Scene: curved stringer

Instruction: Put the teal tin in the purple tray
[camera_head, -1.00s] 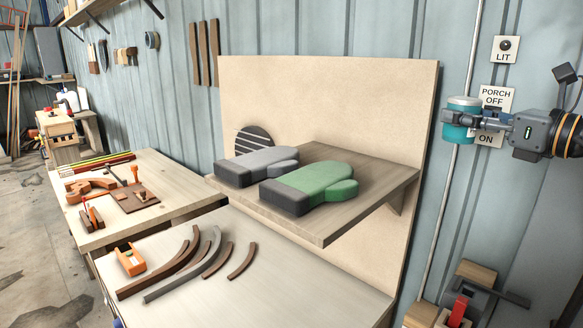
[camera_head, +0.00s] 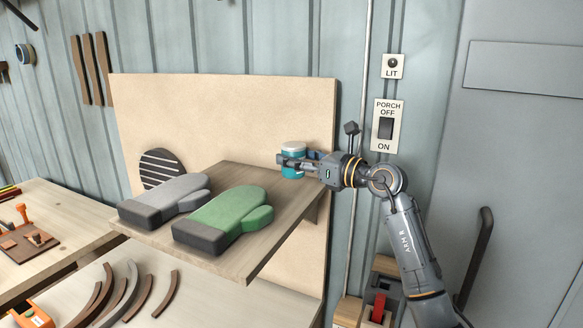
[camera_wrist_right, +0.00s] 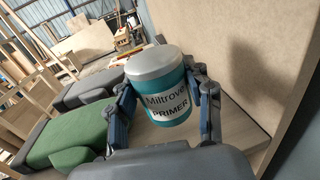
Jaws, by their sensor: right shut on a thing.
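The teal tin (camera_head: 292,172) has a pale lid and is partly hidden by my right gripper (camera_head: 290,163) in the head view. In the right wrist view the tin (camera_wrist_right: 165,90) stands upright between both fingers and carries a label reading "Miltrove PRIMER". My right gripper is shut on it, over the right end of the wooden shelf (camera_head: 262,228). I cannot tell whether the tin touches the shelf. No purple tray shows in these frames. My left gripper is not in view.
A green mitt (camera_head: 225,218) and a grey mitt (camera_head: 165,200) lie on the shelf left of the tin. A beige board (camera_head: 220,120) stands behind. Curved wooden strips (camera_head: 130,290) lie on the bench below. A porch switch (camera_head: 386,127) is on the wall to the right.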

